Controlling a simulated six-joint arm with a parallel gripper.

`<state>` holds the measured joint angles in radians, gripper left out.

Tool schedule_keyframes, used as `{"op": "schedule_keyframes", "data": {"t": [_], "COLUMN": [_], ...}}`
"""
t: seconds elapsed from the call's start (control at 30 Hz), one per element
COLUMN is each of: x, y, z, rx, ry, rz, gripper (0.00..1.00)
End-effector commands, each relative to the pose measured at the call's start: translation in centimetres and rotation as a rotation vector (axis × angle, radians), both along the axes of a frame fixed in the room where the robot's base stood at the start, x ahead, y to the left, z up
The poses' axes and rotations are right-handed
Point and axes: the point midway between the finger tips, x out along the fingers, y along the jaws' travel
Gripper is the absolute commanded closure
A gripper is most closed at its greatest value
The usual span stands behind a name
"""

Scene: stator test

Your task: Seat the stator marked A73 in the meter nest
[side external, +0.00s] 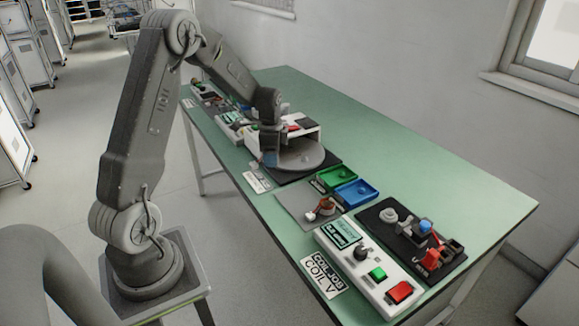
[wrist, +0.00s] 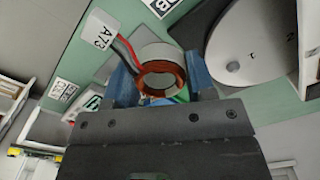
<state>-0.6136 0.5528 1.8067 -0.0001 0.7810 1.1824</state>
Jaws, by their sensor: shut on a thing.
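My gripper (wrist: 162,82) is shut on the stator marked A73 (wrist: 160,54), a pale ring with copper windings inside, between two blue fingers in the wrist view. Its white tag (wrist: 100,33) reads A73 and hangs off to the upper left on red and dark leads. In the side view my gripper (side external: 269,159) is low at the near left edge of a grey round plate; the held stator is too small to make out there. A black board (side external: 372,213) with a grey ring and red and blue parts may hold the meter nest; I cannot tell.
The grey round plate (side external: 305,155) also shows in the wrist view (wrist: 250,60). Green (side external: 336,178) and blue (side external: 357,193) trays, a grey mat (side external: 292,204) with a copper-coloured part, and a white button box (side external: 370,265) stand to the right. The table's far side is clear.

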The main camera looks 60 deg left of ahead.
Motion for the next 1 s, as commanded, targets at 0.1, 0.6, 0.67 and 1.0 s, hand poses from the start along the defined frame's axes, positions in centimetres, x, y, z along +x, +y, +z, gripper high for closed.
{"op": "schedule_keyframes", "data": {"t": [0.1, 0.6, 0.67, 1.0], "x": [-1.1, 7.7, 9.3, 16.7], "y": [0.9, -4.1, -5.5, -15.2], "z": [0.9, 1.4, 1.4, 1.2], "rx": [0.0, -0.001, -0.001, -0.001], "ry": [0.0, -0.001, -0.001, -0.001], "rz": [0.003, 0.413, 0.493, 0.948], "gripper": [0.77, 0.77, 0.77, 0.77]}}
